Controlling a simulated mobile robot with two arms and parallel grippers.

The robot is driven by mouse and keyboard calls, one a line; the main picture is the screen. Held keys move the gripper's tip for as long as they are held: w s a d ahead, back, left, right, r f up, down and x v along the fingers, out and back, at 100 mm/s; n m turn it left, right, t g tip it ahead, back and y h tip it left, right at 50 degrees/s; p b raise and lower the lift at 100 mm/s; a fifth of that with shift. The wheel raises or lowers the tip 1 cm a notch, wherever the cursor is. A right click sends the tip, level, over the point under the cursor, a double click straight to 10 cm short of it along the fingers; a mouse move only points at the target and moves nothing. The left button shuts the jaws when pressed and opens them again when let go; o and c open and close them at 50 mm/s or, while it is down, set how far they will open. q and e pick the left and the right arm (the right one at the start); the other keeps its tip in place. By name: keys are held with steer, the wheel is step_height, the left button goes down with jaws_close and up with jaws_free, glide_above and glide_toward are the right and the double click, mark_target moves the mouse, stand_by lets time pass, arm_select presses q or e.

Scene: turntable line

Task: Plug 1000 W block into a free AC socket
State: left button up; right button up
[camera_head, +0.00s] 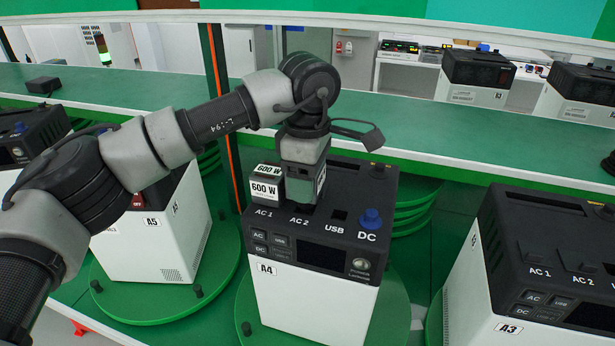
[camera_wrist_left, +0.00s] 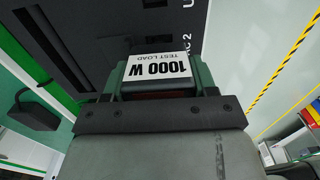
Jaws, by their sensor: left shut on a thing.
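The 1000 W block (camera_wrist_left: 157,68) shows its white label upside down in the left wrist view, between the fingers of my left gripper (camera_wrist_left: 155,92). In the head view my left gripper (camera_head: 304,190) points down at the AC 2 place of power station A4 (camera_head: 318,299) and is shut on the block. The gripper mostly hides the block there, and I cannot tell whether its plug is in the socket. A dark block labelled 600 W (camera_head: 266,190) stands at AC 1, just left of the gripper. My right gripper is not in view.
A4 stands on a green turntable (camera_head: 393,318); a blue knob (camera_head: 371,219) is at its DC side. Station A5 (camera_head: 168,243) stands left and station A3 (camera_head: 470,285) right. A green shelf (camera_head: 420,130) runs behind, with more stations at right.

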arm_select(q)
steer(key=shift+f+b, duration=1.1)
steer(key=shift+f, duration=0.15)
stand_by(0.4)
steer(key=o, duration=1.3)
steer(key=shift+o, duration=0.2)
steer(key=shift+s, duration=0.1)
